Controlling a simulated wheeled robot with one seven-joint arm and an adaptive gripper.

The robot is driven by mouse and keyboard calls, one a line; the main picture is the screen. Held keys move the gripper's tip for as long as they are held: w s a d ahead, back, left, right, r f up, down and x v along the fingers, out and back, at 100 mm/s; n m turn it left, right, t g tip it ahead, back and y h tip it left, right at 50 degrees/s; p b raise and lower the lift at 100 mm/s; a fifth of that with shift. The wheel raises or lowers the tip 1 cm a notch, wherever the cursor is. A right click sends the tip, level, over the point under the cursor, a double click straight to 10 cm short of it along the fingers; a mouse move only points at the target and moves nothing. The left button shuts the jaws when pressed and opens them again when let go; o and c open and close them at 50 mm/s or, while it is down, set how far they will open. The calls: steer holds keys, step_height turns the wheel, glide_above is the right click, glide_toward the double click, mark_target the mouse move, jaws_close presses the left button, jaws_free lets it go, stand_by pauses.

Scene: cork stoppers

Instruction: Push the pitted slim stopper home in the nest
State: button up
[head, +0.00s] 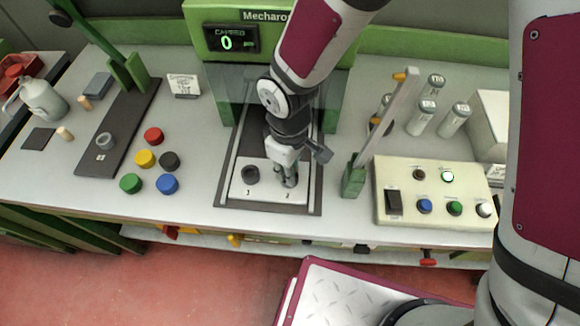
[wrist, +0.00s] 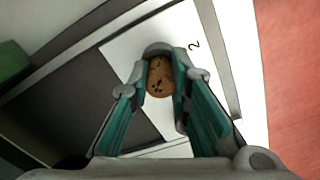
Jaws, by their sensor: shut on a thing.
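The pitted slim stopper (wrist: 160,82) shows in the wrist view as a brown, dark-spotted round end between my fingers. My gripper (wrist: 161,72) is shut on it; in the head view the gripper (head: 287,180) points down at the plate spot marked 2. A grey rim (wrist: 157,47), seemingly the nest, curves just beyond the stopper and fingertips. How deep the stopper sits in it cannot be told. In the head view my fingers hide most of the stopper and this nest.
A dark round nest (head: 250,175) marked 1 is left of my gripper. A green-based lever (head: 355,178) and a button box (head: 432,192) stand to the right. Coloured caps (head: 145,158) and two corks (head: 65,133) lie left. The press frame (head: 230,75) rises behind.

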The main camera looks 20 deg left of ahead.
steer(key=shift+o, duration=0.4)
steer(key=shift+s+d+f, duration=0.2)
steer(key=shift+s+f, duration=0.05)
steer(key=shift+f, duration=0.45)
steer(key=shift+o, duration=0.3)
steer(key=o, duration=1.5)
steer(key=shift+w+a, duration=0.1)
steer(key=shift+a, duration=0.05)
steer(key=shift+w+r, duration=0.1)
steer(key=shift+r, duration=0.1)
steer(key=shift+r, duration=0.35)
step_height(320, 180, up, 11)
steer(key=shift+a, duration=0.1)
